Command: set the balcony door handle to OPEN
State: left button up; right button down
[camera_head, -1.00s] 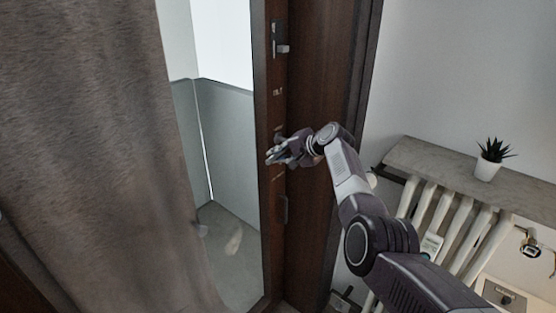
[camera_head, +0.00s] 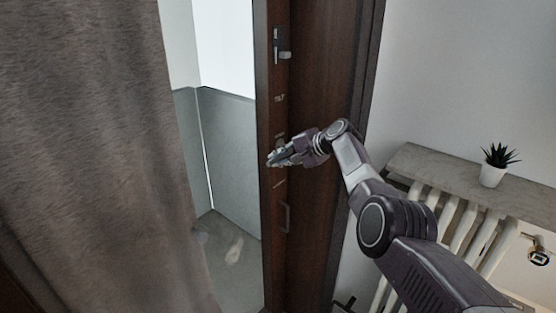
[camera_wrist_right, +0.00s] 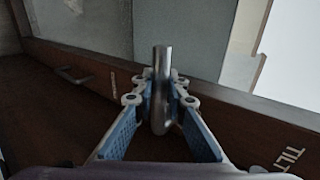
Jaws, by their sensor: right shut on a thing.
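The balcony door (camera_head: 268,235) has a dark brown frame and a glass pane beside it. My right gripper (camera_head: 277,158) is at mid-height on this frame. In the right wrist view, the door handle (camera_wrist_right: 161,85), a rounded grey metal lever, stands between the two blue-padded fingers of my right gripper (camera_wrist_right: 161,98), which is shut on it. The lever's end points up in that view, toward the glass. A white TILT label (camera_wrist_right: 290,158) is at the lower right there. Another label (camera_wrist_right: 111,79) on the left is too small to read. My left gripper is not in view.
A metal fitting (camera_head: 280,48) sits higher on the frame, and a pull (camera_head: 285,217) lower down. A grey-brown curtain (camera_head: 95,150) hangs at the left. A shelf (camera_head: 440,173) with a potted plant (camera_head: 493,172) stands above a radiator (camera_head: 482,238) at the right.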

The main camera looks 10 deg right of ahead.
jog(key=c, duration=1.9)
grip_release()
jog(key=shift+s+d+r, duration=0.35)
jog(key=shift+d+r, duration=0.05)
jog(key=shift+d, duration=0.05)
jog(key=v, duration=1)
jog(key=shift+s, duration=0.3)
jog(key=shift+d+r, duration=0.1)
